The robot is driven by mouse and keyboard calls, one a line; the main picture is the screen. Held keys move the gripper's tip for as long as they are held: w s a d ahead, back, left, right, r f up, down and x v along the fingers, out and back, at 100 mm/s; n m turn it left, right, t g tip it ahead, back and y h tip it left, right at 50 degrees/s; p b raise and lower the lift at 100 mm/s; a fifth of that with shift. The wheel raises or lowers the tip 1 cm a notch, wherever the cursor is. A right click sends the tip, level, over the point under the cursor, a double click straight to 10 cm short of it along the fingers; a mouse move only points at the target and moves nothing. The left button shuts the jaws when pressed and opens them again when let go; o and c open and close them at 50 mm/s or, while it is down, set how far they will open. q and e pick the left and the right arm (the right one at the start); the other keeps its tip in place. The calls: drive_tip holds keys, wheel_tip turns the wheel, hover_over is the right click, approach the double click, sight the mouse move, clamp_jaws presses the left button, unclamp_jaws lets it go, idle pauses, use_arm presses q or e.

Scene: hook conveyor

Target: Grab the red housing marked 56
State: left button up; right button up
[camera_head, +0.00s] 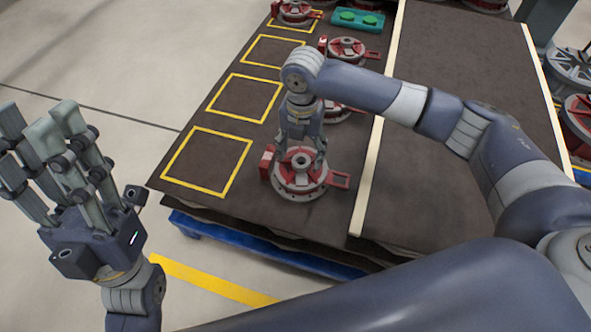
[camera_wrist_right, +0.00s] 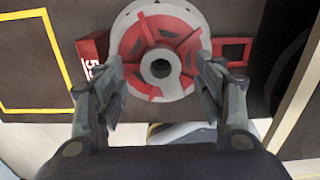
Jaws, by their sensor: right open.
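The nearest red housing (camera_head: 299,181) is a grey round flange with red spokes and red side blocks, lying flat on the dark table top. In the right wrist view the same housing (camera_wrist_right: 160,62) shows a white marking starting with 5 on its left block; the rest is hidden by a finger. My right gripper (camera_head: 301,160) points down just above this housing. In the right wrist view its open fingers (camera_wrist_right: 160,80) are on either side of the hub, with nothing held. My left gripper (camera_head: 62,150) is raised at the left, fingers spread and empty, away from the table.
Other red housings stand farther back, one (camera_head: 346,49) behind my right arm and one (camera_head: 296,12) in a yellow square. A green block (camera_head: 357,20) lies at the back. Empty yellow squares (camera_head: 207,162) line the left side. A pale rail (camera_head: 378,130) runs right of the housings.

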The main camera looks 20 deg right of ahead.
drive_tip(key=shift+f+b, duration=0.65)
drive_tip(key=shift+f, duration=0.7)
clamp_jaws()
drive_tip(key=shift+r, duration=0.2)
